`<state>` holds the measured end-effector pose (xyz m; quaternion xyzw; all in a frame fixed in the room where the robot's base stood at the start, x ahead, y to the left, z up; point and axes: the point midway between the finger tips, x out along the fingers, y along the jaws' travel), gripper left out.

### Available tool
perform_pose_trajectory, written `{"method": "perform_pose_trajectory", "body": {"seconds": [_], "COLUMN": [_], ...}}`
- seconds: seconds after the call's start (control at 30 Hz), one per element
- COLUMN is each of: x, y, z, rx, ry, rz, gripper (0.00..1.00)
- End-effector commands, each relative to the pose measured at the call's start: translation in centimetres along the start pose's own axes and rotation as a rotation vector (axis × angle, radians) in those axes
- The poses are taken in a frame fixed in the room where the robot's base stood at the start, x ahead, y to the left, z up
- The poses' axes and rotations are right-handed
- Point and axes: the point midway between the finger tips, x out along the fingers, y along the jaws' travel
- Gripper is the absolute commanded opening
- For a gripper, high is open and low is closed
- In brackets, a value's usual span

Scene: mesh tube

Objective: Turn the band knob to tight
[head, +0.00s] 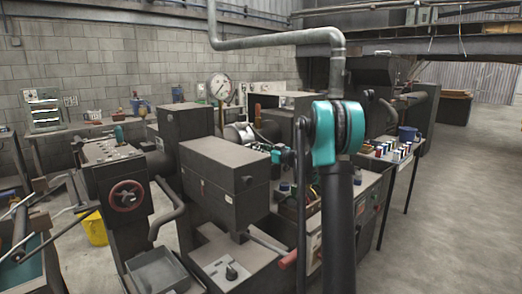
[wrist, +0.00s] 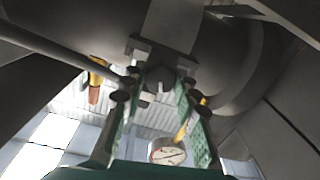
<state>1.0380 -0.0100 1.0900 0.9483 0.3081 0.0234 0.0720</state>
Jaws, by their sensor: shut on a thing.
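In the wrist view my gripper (wrist: 158,92) has its two green-padded fingers on either side of a small dark knob (wrist: 160,76). The fingers are shut on this knob, which sits at the end of a dark bracket on a large dark machine body. Its marks and its turned position cannot be read. In the head view a small teal part of my gripper (head: 276,156) shows beside the dark machine box (head: 225,182). My arm hides part of that area, and the held knob cannot be made out there.
A round gauge (head: 220,87) stands behind the box; a gauge (wrist: 168,151) also shows beyond the fingers in the wrist view. A red handwheel (head: 127,195) is at left. A bench with small coloured items (head: 393,151) is at right. Open floor (head: 450,200) lies further right.

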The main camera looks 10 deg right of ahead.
Motion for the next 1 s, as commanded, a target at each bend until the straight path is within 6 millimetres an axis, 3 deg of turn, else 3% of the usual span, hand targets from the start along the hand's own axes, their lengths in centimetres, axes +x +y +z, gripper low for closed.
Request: {"method": "perform_pose_trajectory", "body": {"seconds": [0.37, 1.0], "x": [-0.03, -0.04], "y": [-0.01, 0.02], "z": [0.02, 0.04], "rx": [0.093, 0.659], "ry": [0.0, -0.001], "rz": [0.0, 0.0], "gripper": [0.01, 0.01]}}
